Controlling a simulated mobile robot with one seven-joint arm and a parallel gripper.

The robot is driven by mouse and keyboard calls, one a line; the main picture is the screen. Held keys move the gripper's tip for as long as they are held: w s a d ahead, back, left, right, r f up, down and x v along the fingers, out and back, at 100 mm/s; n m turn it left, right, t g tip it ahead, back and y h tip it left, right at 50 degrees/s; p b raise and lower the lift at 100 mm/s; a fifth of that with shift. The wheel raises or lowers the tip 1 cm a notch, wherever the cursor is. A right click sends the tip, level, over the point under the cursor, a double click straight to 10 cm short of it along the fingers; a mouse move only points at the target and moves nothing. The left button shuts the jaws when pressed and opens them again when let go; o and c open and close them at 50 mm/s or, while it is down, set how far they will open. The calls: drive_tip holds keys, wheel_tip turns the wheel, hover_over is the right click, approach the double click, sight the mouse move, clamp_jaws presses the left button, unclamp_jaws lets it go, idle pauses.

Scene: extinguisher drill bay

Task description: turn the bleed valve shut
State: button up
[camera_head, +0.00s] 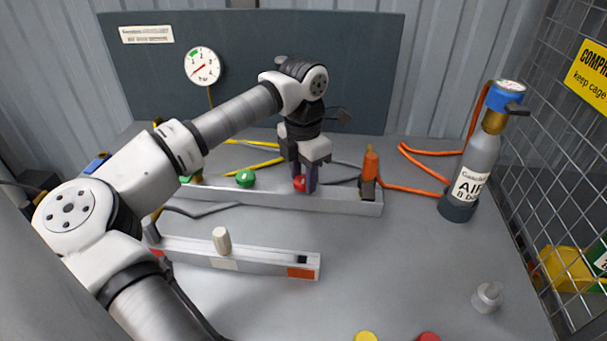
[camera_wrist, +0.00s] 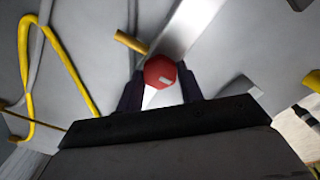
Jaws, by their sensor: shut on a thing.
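A red round knob (camera_head: 299,183) sits on the grey manifold rail (camera_head: 345,204), and I take it to be the bleed valve's knob. My gripper (camera_head: 305,181) points down over the rail and is shut on this knob, with a dark finger on each side. In the wrist view the red knob (camera_wrist: 160,71) shows between the two fingertips, with a short pale mark on its face. The fingers hide part of the knob. The pressure gauge (camera_head: 202,66) on the back panel has a red needle pointing to the lower left.
A green knob (camera_head: 245,178) stands left on the same rail, and an orange-topped fitting (camera_head: 370,172) at its right end. A grey air cylinder (camera_head: 470,165) stands at right by a mesh cage. A second bar (camera_head: 270,262) with a pale peg lies in front. Hoses run behind.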

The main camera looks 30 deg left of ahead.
sight(303, 179)
drive_tip(key=o, duration=1)
drive_tip(key=shift+r, duration=0.15)
wheel_tip(303, 179, up, 14)
drive_tip(key=shift+b, duration=0.3)
drive_tip(key=shift+f, duration=0.25)
